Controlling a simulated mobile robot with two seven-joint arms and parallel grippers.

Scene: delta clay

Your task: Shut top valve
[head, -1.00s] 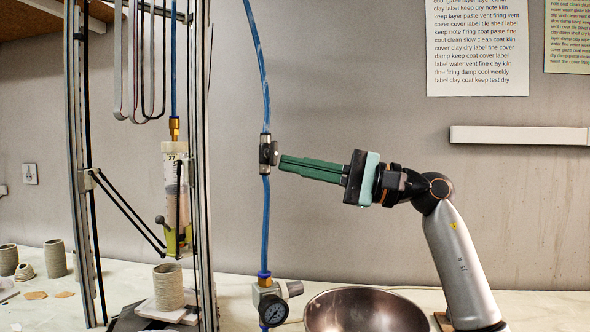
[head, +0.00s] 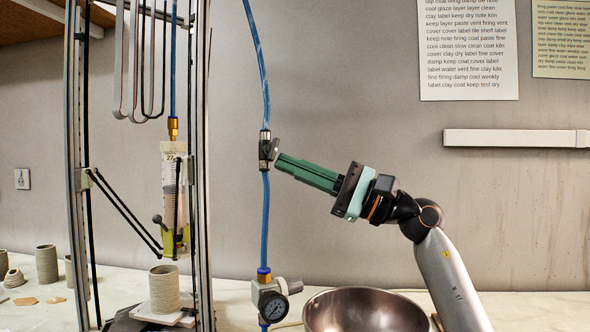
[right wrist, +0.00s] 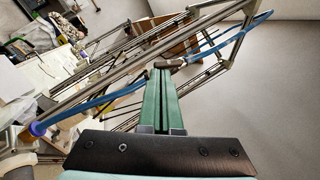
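The top valve (head: 264,146) is a small dark inline fitting on the vertical blue hose in the head view. Its short dark handle (head: 275,152) sticks out at its right side, tilted. My right gripper (head: 279,161) has long green fingers lying together, pointing left and slightly up. Their tips are at the handle and seem to touch it; I cannot see any grip around it. In the right wrist view, the finger tips (right wrist: 165,72) end just below the valve (right wrist: 168,63). My left gripper is not in view.
A pressure gauge with regulator (head: 272,304) hangs on the hose below. A metal-framed clay printer (head: 197,200) stands left of the hose. A steel bowl (head: 365,310) is below my right arm. Clay pots (head: 47,264) stand at far left.

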